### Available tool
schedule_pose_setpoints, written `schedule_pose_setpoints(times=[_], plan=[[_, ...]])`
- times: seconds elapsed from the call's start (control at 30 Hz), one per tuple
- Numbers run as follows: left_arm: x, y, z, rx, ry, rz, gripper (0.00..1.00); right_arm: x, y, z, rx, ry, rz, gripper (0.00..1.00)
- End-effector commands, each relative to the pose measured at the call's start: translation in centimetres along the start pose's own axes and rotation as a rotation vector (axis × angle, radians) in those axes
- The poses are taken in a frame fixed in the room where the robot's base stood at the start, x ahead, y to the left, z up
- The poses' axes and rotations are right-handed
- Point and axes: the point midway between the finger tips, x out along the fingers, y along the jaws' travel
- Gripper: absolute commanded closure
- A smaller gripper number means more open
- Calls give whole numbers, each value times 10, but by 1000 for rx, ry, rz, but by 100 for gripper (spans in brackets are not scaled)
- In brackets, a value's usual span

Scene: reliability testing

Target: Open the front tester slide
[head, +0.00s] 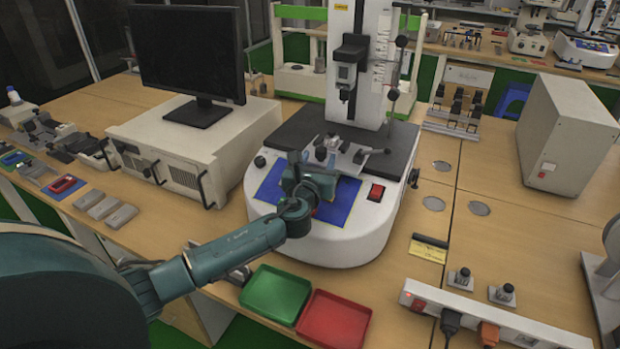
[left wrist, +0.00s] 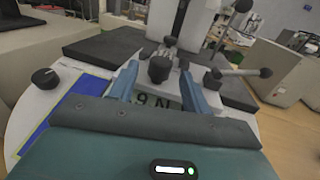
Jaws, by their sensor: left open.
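The tester (head: 330,240) is a white machine with a dark top plate, a blue mat and a tall column. Its front slide (head: 328,150) is a small metal part at the column's foot, partly hidden behind my gripper. In the left wrist view a dark round knob (left wrist: 159,69) on the front of the slide shows between my fingers. My left gripper (head: 318,168) reaches over the blue mat towards the slide. It is open, with one blue finger on each side of the knob; I cannot tell whether either touches it. My right gripper is not in view.
A lever with a dark ball end (left wrist: 264,72) stands right of the slide. A red switch (head: 376,192) sits on the tester's front right. A green tray (head: 275,294) and a red tray (head: 333,320) lie in front. A monitor (head: 188,50) on a white case stands left.

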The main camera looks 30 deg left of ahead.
Motion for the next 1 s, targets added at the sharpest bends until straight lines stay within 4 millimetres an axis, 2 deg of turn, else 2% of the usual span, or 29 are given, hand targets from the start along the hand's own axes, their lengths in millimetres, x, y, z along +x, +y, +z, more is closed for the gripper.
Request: schedule_pose_setpoints(times=[0.03,0.2,0.4,0.6,1.0], plan=[[-12,0,-1,2,2,-3,52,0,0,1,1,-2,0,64],[-49,0,-1,0,2,-2,52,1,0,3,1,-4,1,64],[-81,0,-1,0,2,-1,52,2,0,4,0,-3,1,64],[-93,0,0,1,0,0,52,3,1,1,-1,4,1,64],[-93,0,0,0,0,0,52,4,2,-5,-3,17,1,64]])
